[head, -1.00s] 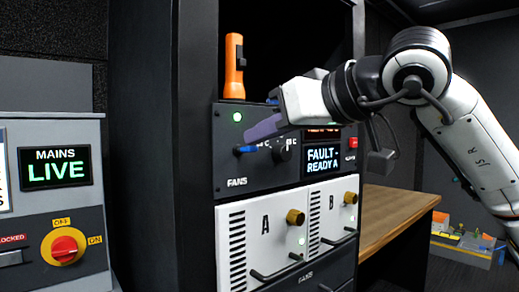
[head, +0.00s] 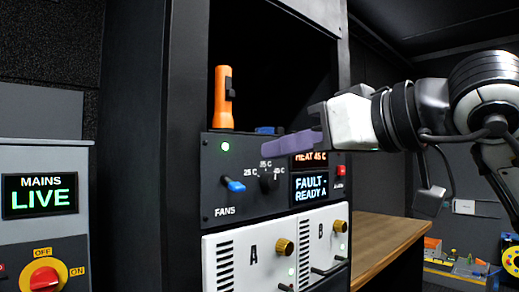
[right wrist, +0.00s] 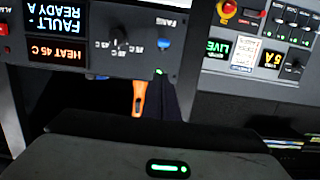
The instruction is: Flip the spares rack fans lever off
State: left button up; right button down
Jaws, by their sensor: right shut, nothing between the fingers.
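The fans lever (head: 234,185) is a small blue-tipped lever on the dark rack panel (head: 212,197), above the FANS label. Its tip points out and slightly down in the head view. In the right wrist view the panel appears upside down, with the blue lever (right wrist: 163,44) clear of any finger. A green lamp (head: 225,146) above the lever is lit. My right gripper (head: 268,148) has purple fingers, shut and empty, above and to the right of the lever and apart from it. My left gripper is out of view.
A dial (head: 268,182) sits right of the lever, beside displays reading HEAT 45 C and FAULT - READY A (head: 310,187). An orange torch (head: 223,98) stands on top of the unit. White modules A (head: 238,262) and B are below. A mains panel (head: 40,225) stands left.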

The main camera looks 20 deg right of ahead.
jog(key=shift+s+d+f, duration=0.1)
jog(key=shift+s+d, duration=0.15)
jog(key=shift+s, duration=0.45)
jog(key=shift+s+d+f, duration=0.1)
jog(key=shift+s+d, duration=0.15)
jog(key=shift+s, duration=0.4)
jog(key=shift+s+d, duration=0.25)
jog(key=shift+s, duration=0.45)
